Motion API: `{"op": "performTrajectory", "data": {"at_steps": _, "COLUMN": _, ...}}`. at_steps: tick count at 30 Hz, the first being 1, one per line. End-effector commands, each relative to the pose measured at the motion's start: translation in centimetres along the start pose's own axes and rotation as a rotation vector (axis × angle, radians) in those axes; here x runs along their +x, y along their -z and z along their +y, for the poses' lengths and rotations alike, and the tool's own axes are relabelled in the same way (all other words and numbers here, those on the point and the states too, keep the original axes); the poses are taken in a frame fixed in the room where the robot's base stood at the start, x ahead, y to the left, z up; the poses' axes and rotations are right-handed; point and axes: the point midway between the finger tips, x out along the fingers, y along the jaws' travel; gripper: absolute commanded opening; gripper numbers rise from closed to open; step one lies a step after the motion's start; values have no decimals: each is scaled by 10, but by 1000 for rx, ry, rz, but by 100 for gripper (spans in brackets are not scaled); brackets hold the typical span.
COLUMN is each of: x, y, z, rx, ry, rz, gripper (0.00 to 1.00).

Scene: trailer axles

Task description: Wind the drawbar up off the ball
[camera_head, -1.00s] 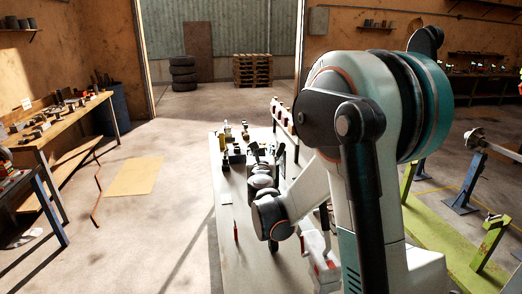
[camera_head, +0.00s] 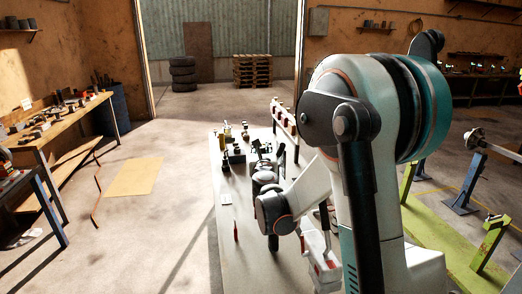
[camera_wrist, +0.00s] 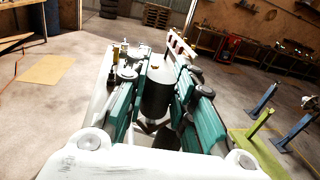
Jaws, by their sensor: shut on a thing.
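My gripper (camera_wrist: 162,72) reaches forward over the pale bench in the wrist view, its teal-sided fingers on either side of a dark grey cylinder (camera_wrist: 157,97). It is shut on this cylinder; the lower end of it is lost among the dark finger links. In the head view my arm covers much of the bench, and the gripper's dark parts show only in small, unclear pieces. I cannot make out the drawbar or the ball with certainty in either view.
The pale bench (camera_head: 228,238) carries a red-handled tool (camera_head: 236,232) and several small dark items at its far end. A rack (camera_head: 285,122) of reddish pieces stands behind them. A green frame (camera_head: 449,238) and blue stand (camera_head: 461,199) are at right.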

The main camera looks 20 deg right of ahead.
Motion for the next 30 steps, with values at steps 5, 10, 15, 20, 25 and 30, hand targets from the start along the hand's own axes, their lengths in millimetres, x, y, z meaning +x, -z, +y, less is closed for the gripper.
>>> {"op": "performTrajectory", "data": {"at_steps": 5, "x": -3, "y": 0, "z": -5, "rx": 4, "ry": -66, "rz": 0, "gripper": 0}}
{"op": "performTrajectory", "data": {"at_steps": 10, "x": -4, "y": 0, "z": -4, "rx": 6, "ry": -87, "rz": 0, "gripper": 0}}
{"op": "performTrajectory", "data": {"at_steps": 15, "x": -5, "y": 0, "z": -4, "rx": 5, "ry": -86, "rz": 0, "gripper": 0}}
{"op": "performTrajectory", "data": {"at_steps": 20, "x": -5, "y": 0, "z": -4, "rx": 5, "ry": -86, "rz": 0, "gripper": 44}}
{"op": "performTrajectory", "data": {"at_steps": 25, "x": -4, "y": 0, "z": -4, "rx": 5, "ry": -86, "rz": 0, "gripper": 44}}
{"op": "performTrajectory", "data": {"at_steps": 30, "x": -6, "y": 0, "z": -4, "rx": 5, "ry": -86, "rz": 0, "gripper": 44}}
